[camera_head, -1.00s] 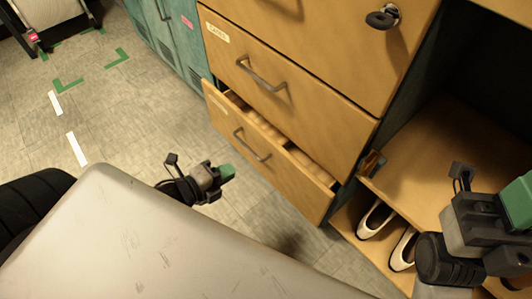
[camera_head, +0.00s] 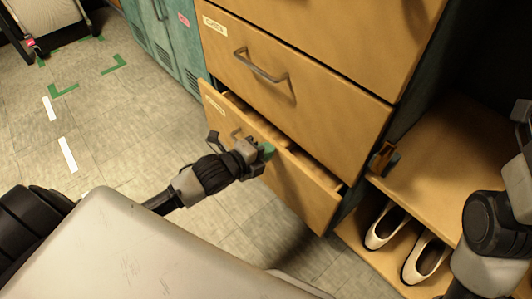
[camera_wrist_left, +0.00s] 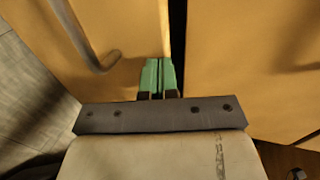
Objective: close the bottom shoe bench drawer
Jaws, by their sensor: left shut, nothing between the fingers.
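The bottom drawer (camera_head: 302,198) of the wooden shoe bench is partly open, with a gap along its top edge and pale contents inside. Its grey bar handle is partly hidden behind my left gripper (camera_head: 267,151). That gripper is shut and empty, its green fingertips in front of the drawer's upper part. In the left wrist view, the shut green fingers (camera_wrist_left: 160,76) are close to a wooden front with a bar handle (camera_wrist_left: 90,40), beside a dark gap. Contact cannot be told. My right gripper (camera_head: 523,118) is cut off at the right edge.
The closed drawer above (camera_head: 290,85) has its own bar handle. White shoes (camera_head: 387,228) stand in an open compartment at right, below a wooden shelf (camera_head: 450,150). Teal lockers (camera_head: 175,35) stand at left. The tiled floor (camera_head: 110,130) in front is clear.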

